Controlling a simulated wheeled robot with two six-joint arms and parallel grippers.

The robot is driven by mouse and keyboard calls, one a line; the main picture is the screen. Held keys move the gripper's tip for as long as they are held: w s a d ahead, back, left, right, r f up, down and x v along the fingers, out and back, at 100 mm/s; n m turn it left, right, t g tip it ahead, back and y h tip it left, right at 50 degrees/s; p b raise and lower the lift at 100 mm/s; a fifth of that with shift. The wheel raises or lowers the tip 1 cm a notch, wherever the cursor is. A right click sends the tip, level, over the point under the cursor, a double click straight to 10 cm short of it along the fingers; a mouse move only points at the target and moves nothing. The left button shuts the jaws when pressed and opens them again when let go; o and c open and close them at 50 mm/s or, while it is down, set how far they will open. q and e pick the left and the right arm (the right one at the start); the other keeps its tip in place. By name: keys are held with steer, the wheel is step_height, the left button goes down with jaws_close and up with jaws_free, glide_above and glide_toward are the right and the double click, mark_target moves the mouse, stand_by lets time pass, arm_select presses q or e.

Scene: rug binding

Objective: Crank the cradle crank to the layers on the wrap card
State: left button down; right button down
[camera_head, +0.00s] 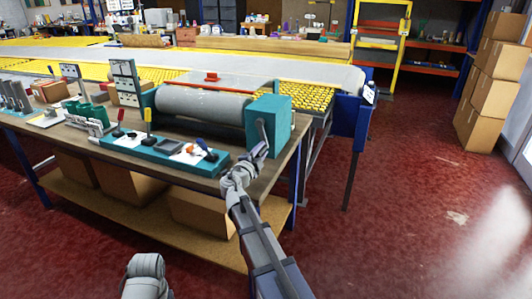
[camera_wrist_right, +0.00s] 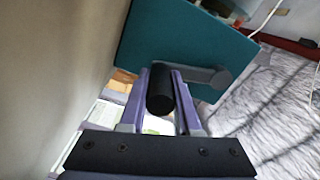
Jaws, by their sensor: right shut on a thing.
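The cradle is a long grey roll (camera_head: 205,103) with a teal end box (camera_head: 270,112) at the right end of the workbench. The grey crank arm (camera_head: 261,132) is on the box's face; it also shows in the right wrist view (camera_wrist_right: 207,75). My right gripper (camera_head: 259,152) is shut on the black crank handle (camera_wrist_right: 160,92), which sits between its two fingers. An upright teal-framed board with pale cards (camera_head: 125,80) stands behind the bench's tools; I cannot tell which card is the wrap card or read it.
A teal tool tray (camera_head: 165,150) lies along the bench's front edge (camera_head: 205,188), left of the crank. A long table with yellow slats (camera_head: 290,97) stands behind. Stacked cartons (camera_head: 495,85) are at right. The red floor (camera_head: 400,210) right of the bench is clear.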

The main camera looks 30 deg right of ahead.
steer(key=shift+w+a+f, duration=0.15)
steer(key=shift+w+a, duration=0.3)
steer(key=shift+w, duration=0.05)
stand_by(0.3)
steer(key=c, duration=0.6)
jaws_free()
steer(key=shift+v, duration=3.9)
